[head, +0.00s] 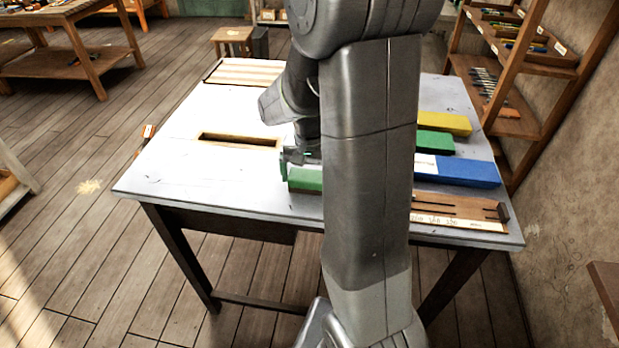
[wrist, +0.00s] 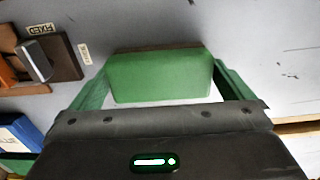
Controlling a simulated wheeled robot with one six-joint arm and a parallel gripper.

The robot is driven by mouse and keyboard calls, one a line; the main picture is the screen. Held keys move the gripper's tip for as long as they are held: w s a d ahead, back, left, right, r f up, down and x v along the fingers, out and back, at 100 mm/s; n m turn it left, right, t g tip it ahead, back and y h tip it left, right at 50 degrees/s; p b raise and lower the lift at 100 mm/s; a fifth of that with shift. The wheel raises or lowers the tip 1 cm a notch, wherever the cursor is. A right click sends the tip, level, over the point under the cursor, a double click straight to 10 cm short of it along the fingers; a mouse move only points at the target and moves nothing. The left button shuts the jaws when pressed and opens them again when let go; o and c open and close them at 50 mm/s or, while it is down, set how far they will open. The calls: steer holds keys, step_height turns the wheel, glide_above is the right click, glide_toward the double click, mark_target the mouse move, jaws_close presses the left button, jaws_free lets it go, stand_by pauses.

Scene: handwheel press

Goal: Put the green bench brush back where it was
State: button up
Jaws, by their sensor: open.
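The green bench brush (head: 306,180) appears as a green block with a thin brown edge, lying on the grey table near its front middle. My arm hides its right part in the head view. In the wrist view the brush (wrist: 160,76) lies between the two green fingers of my gripper (wrist: 162,64). The gripper is open, with a finger on either side of the brush and a narrow gap visible at the sides. In the head view my gripper (head: 291,163) is at the brush, low over the table. I cannot tell how far down the fingers reach.
Yellow (head: 445,123), green (head: 434,143) and blue (head: 462,171) blocks lie on the table's right side. A wooden rack with a labelled strip (head: 458,226) is at the front right. A wood-framed slot (head: 238,140) lies left of my gripper. The front left tabletop is clear.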

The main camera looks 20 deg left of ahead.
mark_target(310, 175)
step_height(310, 175, up, 11)
stand_by(0.3)
